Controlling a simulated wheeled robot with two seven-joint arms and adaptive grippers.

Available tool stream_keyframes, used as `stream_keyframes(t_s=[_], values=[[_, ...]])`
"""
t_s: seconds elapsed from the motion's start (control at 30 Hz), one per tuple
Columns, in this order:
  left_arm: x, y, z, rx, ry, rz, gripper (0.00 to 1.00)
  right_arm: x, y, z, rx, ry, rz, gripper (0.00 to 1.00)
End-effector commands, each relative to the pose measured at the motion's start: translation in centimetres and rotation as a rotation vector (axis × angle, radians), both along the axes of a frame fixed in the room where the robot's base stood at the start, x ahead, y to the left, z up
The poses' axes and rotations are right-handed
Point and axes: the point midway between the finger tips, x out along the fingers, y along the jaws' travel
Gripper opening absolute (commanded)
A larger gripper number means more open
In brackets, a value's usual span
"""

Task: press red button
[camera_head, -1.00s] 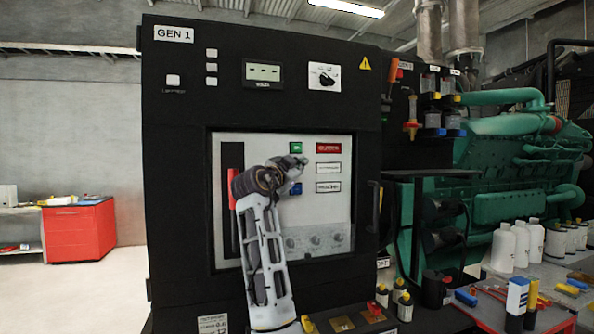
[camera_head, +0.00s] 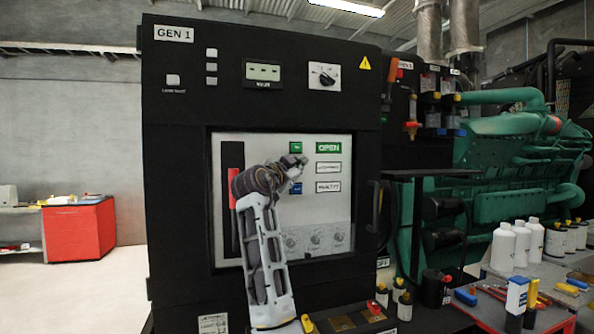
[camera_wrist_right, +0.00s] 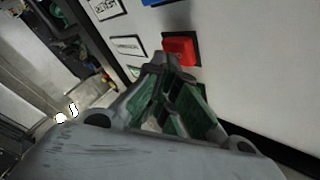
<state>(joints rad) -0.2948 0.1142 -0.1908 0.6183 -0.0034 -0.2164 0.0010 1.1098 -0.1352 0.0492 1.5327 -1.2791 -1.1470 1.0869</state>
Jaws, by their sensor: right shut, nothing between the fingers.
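The red button (camera_wrist_right: 181,49) is a square red block on the white panel in the right wrist view. In the head view my right gripper and wrist hide it. My right gripper (camera_head: 294,166) is at the panel, just below a green button (camera_head: 296,147). In the wrist view its shut, empty fingers (camera_wrist_right: 170,66) end right at the red button's lower-left side. I cannot tell whether they touch it. The indicator label (camera_head: 328,147) at the panel's upper right is green and reads OPEN. My left gripper is not in view.
The black GEN 1 cabinet (camera_head: 165,130) surrounds the white panel (camera_head: 338,205). A blue button (camera_head: 297,188) lies just below my gripper, and a red vertical bar (camera_head: 233,165) lies left of it. A bench with white bottles (camera_head: 503,245) stands at the right.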

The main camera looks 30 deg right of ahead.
Motion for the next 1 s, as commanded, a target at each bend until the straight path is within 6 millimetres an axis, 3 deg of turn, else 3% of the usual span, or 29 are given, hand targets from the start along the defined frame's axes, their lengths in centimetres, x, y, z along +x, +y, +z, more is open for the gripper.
stream_keyframes(t_s=[0.53, 1.0], values=[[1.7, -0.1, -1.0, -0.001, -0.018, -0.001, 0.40, -1.6, 0.4, -0.2, 0.001, 0.000, 0.001, 0.00], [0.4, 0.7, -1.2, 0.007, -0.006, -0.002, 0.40, -2.0, 0.5, -0.1, 0.001, -0.001, 0.000, 0.00]])
